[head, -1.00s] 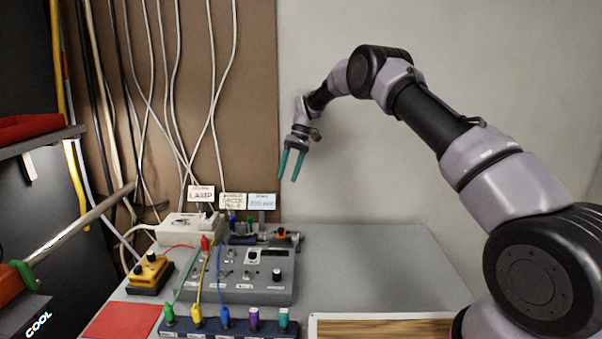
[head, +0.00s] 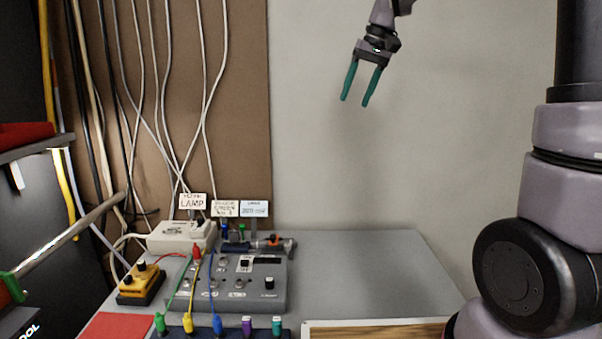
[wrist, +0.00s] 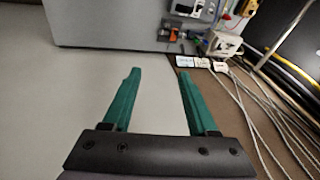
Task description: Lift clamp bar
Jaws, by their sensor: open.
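My gripper (head: 355,102) is high in front of the bare wall at the upper right of the head view, its two teal fingers apart and empty. In the wrist view the open fingers (wrist: 157,75) have nothing between them. A pale metal bar (head: 72,232) with a green end piece slants across the left edge of the head view. A small dark device with an orange part (head: 273,241) lies behind the grey control box. I cannot tell for sure which of these is the clamp bar. My gripper is far from both.
The grey control box (head: 231,284) with plugged coloured leads, a white socket box (head: 180,237) and a yellow box (head: 140,284) crowd the bench's left side. Cables (head: 207,120) hang on the brown panel. The bench's right side (head: 370,270) is clear, with a wooden-surfaced tray (head: 380,331) in front.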

